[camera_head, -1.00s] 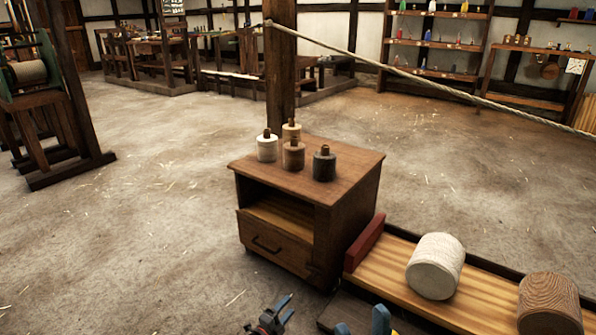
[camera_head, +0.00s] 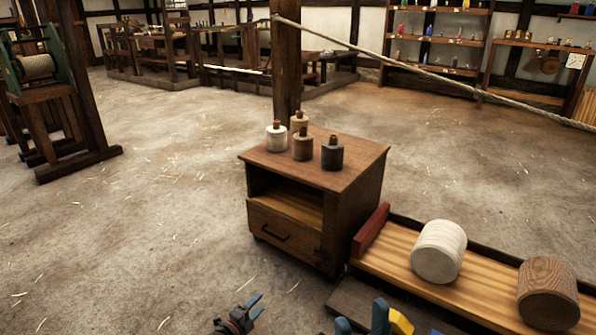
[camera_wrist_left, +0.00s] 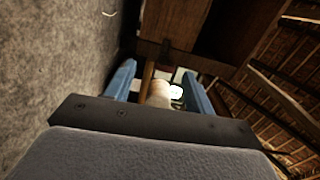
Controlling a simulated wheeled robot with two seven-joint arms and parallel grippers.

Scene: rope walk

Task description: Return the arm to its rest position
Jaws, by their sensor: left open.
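My left gripper (camera_head: 256,305) is low in the head view, in front of the small wooden cabinet and apart from it. Its two blue fingers stand apart. In the left wrist view the fingers (camera_wrist_left: 158,88) are spread, with a pale shape and a brown post showing between them; whether these are near or far is unclear. Nothing is seen gripped. My right gripper (camera_head: 361,321) is cut off by the bottom edge, right of the left one. Blue finger parts show beside a yellow piece; its jaw state is unclear.
The cabinet (camera_head: 281,222) carries several corked bottles (camera_head: 303,147). To its right, a wooden bench (camera_head: 395,258) with a red end board holds a white roll (camera_head: 438,251) and a brown roll (camera_head: 547,291). A rope (camera_head: 430,74) crosses behind.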

